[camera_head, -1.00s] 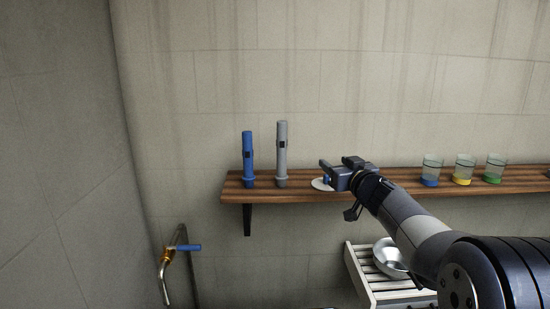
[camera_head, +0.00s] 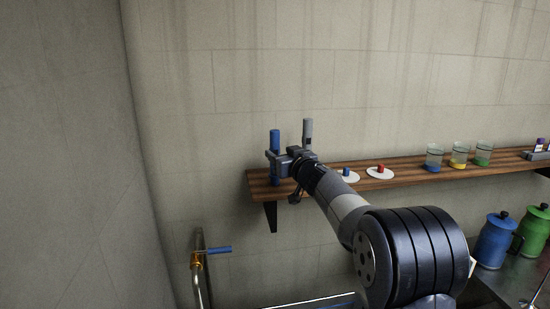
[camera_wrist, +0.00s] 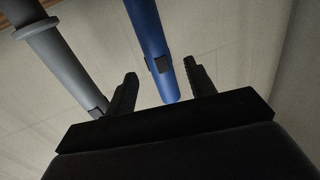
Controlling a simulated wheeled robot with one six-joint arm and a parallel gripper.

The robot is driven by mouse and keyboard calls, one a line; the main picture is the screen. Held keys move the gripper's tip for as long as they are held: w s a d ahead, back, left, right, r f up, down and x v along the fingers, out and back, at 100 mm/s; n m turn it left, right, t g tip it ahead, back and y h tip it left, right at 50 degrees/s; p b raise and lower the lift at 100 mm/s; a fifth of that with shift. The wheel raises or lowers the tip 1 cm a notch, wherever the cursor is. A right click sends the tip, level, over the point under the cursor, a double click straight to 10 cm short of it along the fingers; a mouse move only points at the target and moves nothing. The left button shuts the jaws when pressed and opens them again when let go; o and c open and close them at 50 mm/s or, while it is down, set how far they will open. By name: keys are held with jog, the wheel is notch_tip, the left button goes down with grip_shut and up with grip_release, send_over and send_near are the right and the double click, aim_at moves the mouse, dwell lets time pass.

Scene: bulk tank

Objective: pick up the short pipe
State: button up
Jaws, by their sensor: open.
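The short pipe is the blue one (camera_head: 275,138), standing upright on the wooden shelf. A taller grey pipe (camera_head: 308,130) stands to its right. My gripper (camera_head: 277,163) is at the blue pipe, level with its middle, and hides part of it. In the wrist view the blue pipe (camera_wrist: 149,30) runs between my two open fingers (camera_wrist: 161,68), with visible gaps on both sides. I cannot tell how deep it sits between them. The grey pipe (camera_wrist: 60,55) passes to the left, close to the left finger.
The shelf (camera_head: 405,170) holds two white discs with a blue and a red piece (camera_head: 380,169), and several glasses (camera_head: 434,158). A brass tap with a blue lever (camera_head: 218,250) is below left. Blue and green canisters (camera_head: 495,240) stand at lower right.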

aim_at(277, 151)
jog(key=shift+p+x, duration=0.65)
jog(key=shift+x, duration=1.6)
jog(key=shift+s+f, duration=0.1)
jog(key=shift+c, duration=0.2)
jog(key=c, duration=1)
